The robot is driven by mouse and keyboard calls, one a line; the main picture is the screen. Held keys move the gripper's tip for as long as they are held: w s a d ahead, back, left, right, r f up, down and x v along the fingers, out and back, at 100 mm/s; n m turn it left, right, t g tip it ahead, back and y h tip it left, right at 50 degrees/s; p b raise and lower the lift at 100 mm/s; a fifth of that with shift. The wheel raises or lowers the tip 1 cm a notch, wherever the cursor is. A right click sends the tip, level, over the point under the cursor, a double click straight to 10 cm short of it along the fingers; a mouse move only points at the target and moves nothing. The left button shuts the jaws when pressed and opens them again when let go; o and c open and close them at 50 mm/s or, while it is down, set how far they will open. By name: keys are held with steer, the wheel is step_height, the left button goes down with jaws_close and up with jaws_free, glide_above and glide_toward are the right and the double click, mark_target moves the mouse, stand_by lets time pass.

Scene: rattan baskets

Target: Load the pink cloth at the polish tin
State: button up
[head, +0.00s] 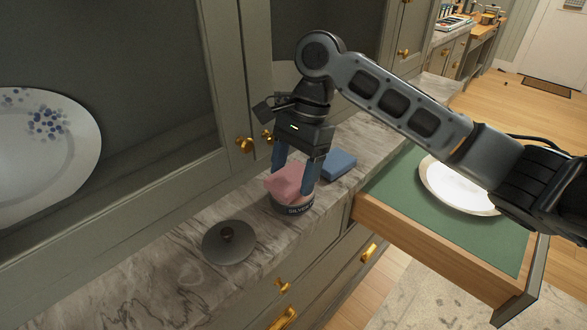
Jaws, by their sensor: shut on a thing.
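In the head view, my gripper (297,170) points down over the marble counter, its two fingers shut on the pink cloth (285,182). The cloth is at the top of the dark round polish tin (294,209), whose side label reads "SILVER" in part. The cloth covers the tin's opening, so its inside is hidden. I cannot tell how deep the cloth sits or whether it touches the polish.
A grey lid with a knob (229,243) lies left of the tin. A folded blue cloth (339,164) lies behind it. An open green-lined drawer (400,200) holds a white plate (455,190). Cabinet doors with brass knobs (245,145) stand close behind the counter.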

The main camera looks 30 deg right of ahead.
mark_target(294, 175)
steer(key=shift+f, duration=0.35)
stand_by(0.3)
steer(key=shift+f+p, duration=0.2)
steer(key=shift+p, duration=0.4)
stand_by(2.7)
steer(key=shift+r, duration=0.1)
step_height(294, 175, up, 5)
steer(key=p, duration=0.6)
steer(key=shift+r, duration=1.05)
steer(key=shift+f, duration=0.1)
steer(key=shift+f, duration=0.55)
step_height(294, 175, down, 4)
steer(key=b, duration=0.3)
steer(key=shift+f+b, duration=0.1)
steer(key=shift+b, duration=0.3)
steer(key=shift+f+b, duration=0.75)
steer(key=shift+b, duration=0.3)
